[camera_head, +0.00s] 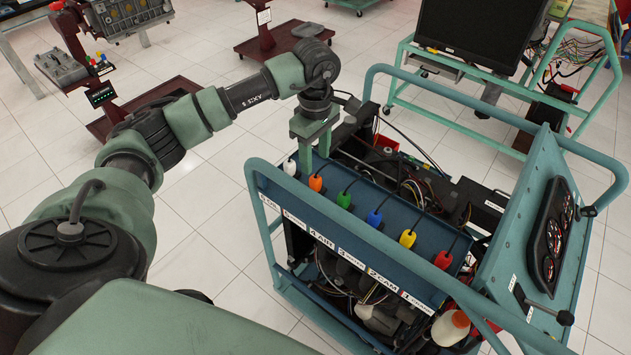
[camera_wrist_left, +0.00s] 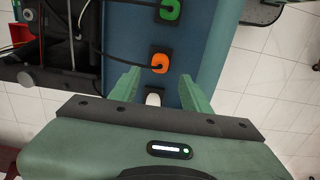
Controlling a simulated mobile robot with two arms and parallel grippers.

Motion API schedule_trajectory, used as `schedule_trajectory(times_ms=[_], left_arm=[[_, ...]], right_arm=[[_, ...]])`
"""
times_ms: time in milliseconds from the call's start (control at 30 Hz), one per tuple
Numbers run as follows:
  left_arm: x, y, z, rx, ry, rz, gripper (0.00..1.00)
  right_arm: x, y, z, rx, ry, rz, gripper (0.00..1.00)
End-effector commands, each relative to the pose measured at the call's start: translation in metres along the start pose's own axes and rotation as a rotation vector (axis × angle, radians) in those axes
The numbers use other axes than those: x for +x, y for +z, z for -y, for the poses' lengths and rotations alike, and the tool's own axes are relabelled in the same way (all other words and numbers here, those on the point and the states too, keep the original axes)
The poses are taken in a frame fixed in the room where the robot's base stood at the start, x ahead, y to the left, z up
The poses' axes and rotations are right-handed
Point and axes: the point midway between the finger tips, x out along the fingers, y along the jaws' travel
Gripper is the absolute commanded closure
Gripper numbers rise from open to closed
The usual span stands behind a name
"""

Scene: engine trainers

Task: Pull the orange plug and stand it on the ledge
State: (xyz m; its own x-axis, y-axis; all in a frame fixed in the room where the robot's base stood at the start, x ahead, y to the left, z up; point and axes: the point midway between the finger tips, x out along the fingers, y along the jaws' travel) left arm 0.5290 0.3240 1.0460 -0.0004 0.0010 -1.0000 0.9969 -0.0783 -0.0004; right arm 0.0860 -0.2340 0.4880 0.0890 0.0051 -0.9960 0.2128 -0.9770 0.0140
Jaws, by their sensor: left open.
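The orange plug (camera_head: 316,183) sits in a black socket on the sloping blue panel (camera_head: 330,207) of the engine trainer, second from the left in a row of coloured plugs. A labelled ledge (camera_head: 385,268) runs along the panel's front edge. My left gripper (camera_head: 314,150) is open above the panel's left end, pointing down. In the left wrist view, the orange plug (camera_wrist_left: 160,62) with its black cable lies just beyond the open fingertips (camera_wrist_left: 160,82). The white plug (camera_wrist_left: 153,99) shows between the fingers, partly hidden by the gripper body. My right gripper is out of view.
Green (camera_head: 344,200), blue (camera_head: 374,217), yellow (camera_head: 407,238) and red (camera_head: 443,259) plugs continue the row to the right. A teal tube frame (camera_head: 262,190) surrounds the trainer. A gauge panel (camera_head: 535,230) stands at right. Loose cables lie behind the row.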

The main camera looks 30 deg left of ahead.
Motion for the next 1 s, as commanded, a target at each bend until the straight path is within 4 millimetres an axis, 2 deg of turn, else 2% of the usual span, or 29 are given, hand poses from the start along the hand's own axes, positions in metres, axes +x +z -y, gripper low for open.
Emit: schedule_trajectory(times_ms=[367,600,767,1000], left_arm=[[0.045,0.001,0.001,0.000,-0.002,0.002,0.53],[0.079,0.000,0.000,0.000,0.000,0.001,0.53],[0.088,0.000,0.000,0.000,0.001,0.001,0.53],[0.087,0.000,0.000,0.000,0.000,0.001,0.53]], right_arm=[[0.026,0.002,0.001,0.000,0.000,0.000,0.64],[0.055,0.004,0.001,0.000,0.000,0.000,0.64],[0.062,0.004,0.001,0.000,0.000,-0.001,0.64],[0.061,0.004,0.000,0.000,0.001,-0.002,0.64]])
